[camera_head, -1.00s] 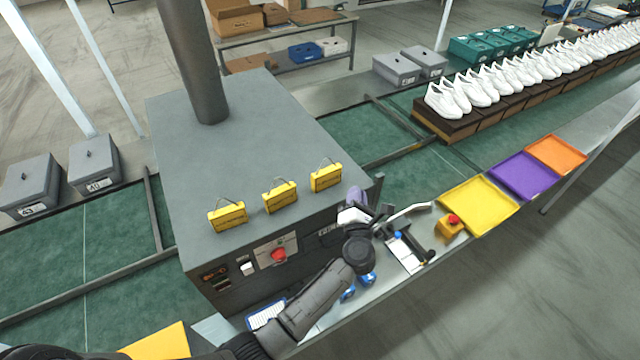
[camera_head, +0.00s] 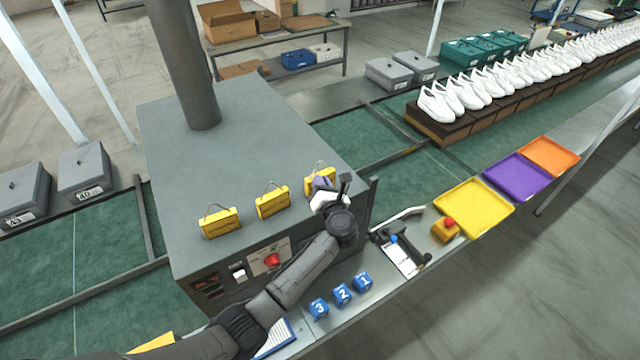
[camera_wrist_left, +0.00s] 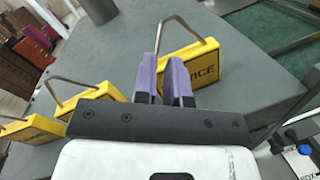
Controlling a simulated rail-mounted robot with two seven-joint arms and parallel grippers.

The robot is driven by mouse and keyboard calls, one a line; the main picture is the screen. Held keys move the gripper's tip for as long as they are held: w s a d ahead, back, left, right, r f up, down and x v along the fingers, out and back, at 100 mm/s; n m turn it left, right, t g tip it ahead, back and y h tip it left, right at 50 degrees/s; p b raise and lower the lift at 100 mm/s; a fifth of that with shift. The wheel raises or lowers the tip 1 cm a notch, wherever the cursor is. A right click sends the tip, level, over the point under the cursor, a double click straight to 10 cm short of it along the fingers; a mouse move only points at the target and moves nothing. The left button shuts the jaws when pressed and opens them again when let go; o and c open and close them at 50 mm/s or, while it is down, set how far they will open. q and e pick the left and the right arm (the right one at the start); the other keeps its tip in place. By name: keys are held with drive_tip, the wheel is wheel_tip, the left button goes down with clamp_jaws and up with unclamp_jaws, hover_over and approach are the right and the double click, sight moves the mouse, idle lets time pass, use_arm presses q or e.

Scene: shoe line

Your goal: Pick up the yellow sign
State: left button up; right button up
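Three yellow signs with wire handles stand in a row on the grey machine top: a left sign (camera_head: 220,225), a middle sign (camera_head: 272,203) and a right sign (camera_head: 309,184). My left gripper (camera_head: 321,183) is at the right sign and hides part of it. In the left wrist view my left gripper (camera_wrist_left: 164,62) has purple pads with a gap between them. The right sign (camera_wrist_left: 204,72) shows behind the fingers, with the letters "VICE" and its handle above. Whether the pads touch it I cannot tell. My right gripper is not in view.
The grey machine (camera_head: 240,130) carries a thick dark column (camera_head: 183,70) behind the signs. A red button (camera_head: 271,261) is on its front. Blue numbered cubes (camera_head: 343,294) and a yellow tray (camera_head: 473,208) lie on the front ledge.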

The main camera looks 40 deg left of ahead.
use_arm(q)
drive_tip(key=shift+b+x, duration=0.7)
drive_tip(key=shift+x, duration=2.1)
drive_tip(key=shift+r, duration=0.15)
drive_tip(key=shift+c, duration=0.3)
clamp_jaws()
drive_tip(key=shift+r, duration=0.15)
drive_tip(key=shift+r, duration=0.3)
drive_tip(key=r, duration=0.1)
drive_tip(key=r+b, duration=0.1)
drive_tip(key=d+r, duration=0.1)
drive_tip(key=shift+w+r+b, duration=0.2)
drive_tip(key=shift+w+b, duration=0.05)
drive_tip(key=shift+b, duration=0.15)
drive_tip(key=w+d+r+b, duration=0.3)
drive_tip(key=w+d+r, duration=0.3)
drive_tip(key=d, duration=0.2)
drive_tip(key=shift+d+r+b, duration=0.4)
